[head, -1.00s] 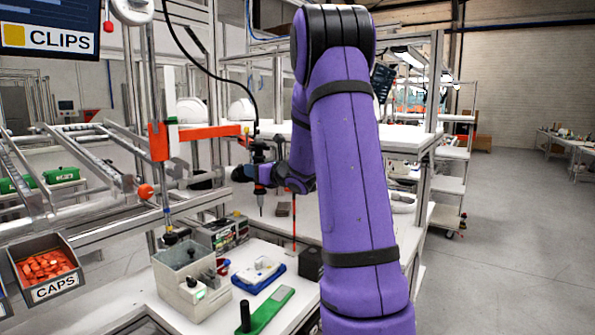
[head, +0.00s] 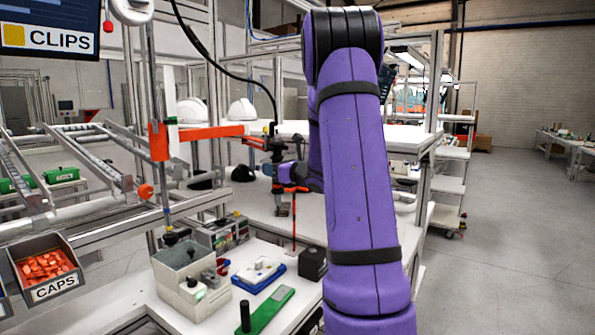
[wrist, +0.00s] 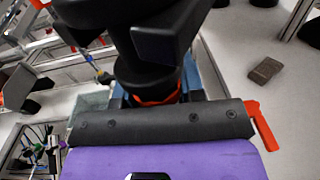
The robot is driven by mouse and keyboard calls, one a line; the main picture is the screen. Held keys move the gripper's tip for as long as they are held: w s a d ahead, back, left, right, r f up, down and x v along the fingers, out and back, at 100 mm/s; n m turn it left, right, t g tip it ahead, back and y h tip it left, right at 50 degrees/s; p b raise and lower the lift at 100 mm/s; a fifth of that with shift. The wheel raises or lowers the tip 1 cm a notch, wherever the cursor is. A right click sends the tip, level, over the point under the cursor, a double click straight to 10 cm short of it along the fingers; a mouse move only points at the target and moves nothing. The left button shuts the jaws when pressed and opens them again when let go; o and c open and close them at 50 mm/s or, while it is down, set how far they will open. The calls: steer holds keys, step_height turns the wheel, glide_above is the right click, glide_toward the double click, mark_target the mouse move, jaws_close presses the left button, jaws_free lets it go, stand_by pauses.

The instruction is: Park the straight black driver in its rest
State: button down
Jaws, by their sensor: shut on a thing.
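The straight black driver (head: 277,150) hangs upright below a black cable, over the back of the white bench in the head view. My gripper (head: 281,176) is shut on it, partly hidden by my purple arm. In the wrist view the driver (wrist: 150,62) fills the top middle, with an orange ring at its neck between my gripper's fingers (wrist: 155,90). Its tip is hard to make out. A black block (head: 313,263) with a round mark on top stands on the bench, nearer than the driver and lower right; I cannot tell whether it is the rest.
A thin red rod (head: 294,222) stands near the driver. A grey bin (head: 187,277), a blue-and-white fixture (head: 259,274) and a green plate (head: 267,311) occupy the near bench. An orange beam (head: 203,132) is left of the driver. A small brown block (wrist: 265,70) lies on clear white bench.

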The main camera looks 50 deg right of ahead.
steer(key=s+d, duration=0.4)
steer(key=d, duration=0.1)
steer(key=shift+s, duration=0.3)
stand_by(0.4)
steer(key=shift+w+d, duration=2.2)
steer(key=shift+d, duration=0.1)
jaws_free()
steer(key=s, duration=1.1)
steer(key=shift+d, duration=0.15)
